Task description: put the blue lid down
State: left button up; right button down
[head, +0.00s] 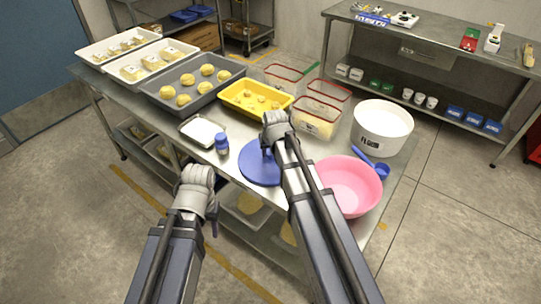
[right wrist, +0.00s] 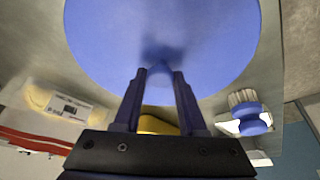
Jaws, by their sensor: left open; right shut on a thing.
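The blue lid (head: 256,171) is a flat round disc at the front of the steel table. It fills the top of the right wrist view (right wrist: 160,35). My right gripper (head: 267,150) reaches down over the lid. In the right wrist view its two dark fingers (right wrist: 160,80) are shut on a small part of the lid, mostly hidden between them. I cannot tell whether the lid touches the table or hangs just above it. My left gripper (head: 213,226) is open and empty, low in front of the table edge.
A yellow tray (head: 240,107) and red-rimmed containers (head: 317,115) lie beyond.

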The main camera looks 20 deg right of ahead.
jog(key=shift+f, duration=0.15)
jog(key=shift+c, duration=2.3)
grip_release()
jog(key=shift+r, duration=0.2)
jog(key=d+p+v, duration=0.1)
jog(key=p+v, duration=1)
jog(key=v, duration=0.1)
jog(key=s+a+n+g, duration=0.2)
jog(key=s+a, duration=0.4)
jog(key=s, duration=0.3)
jog(key=s+a+f+n+g, duration=0.1)
jog(key=s+a+n+g, duration=0.1)
jog(key=s+a, duration=0.5)
jog(key=s+n, duration=0.1)
jog(key=s, duration=0.2)
jog(key=shift+a+f+g+h, duration=0.25)
jog(key=shift+a+g+h, duration=0.05)
jog(key=shift+g+h, duration=0.1)
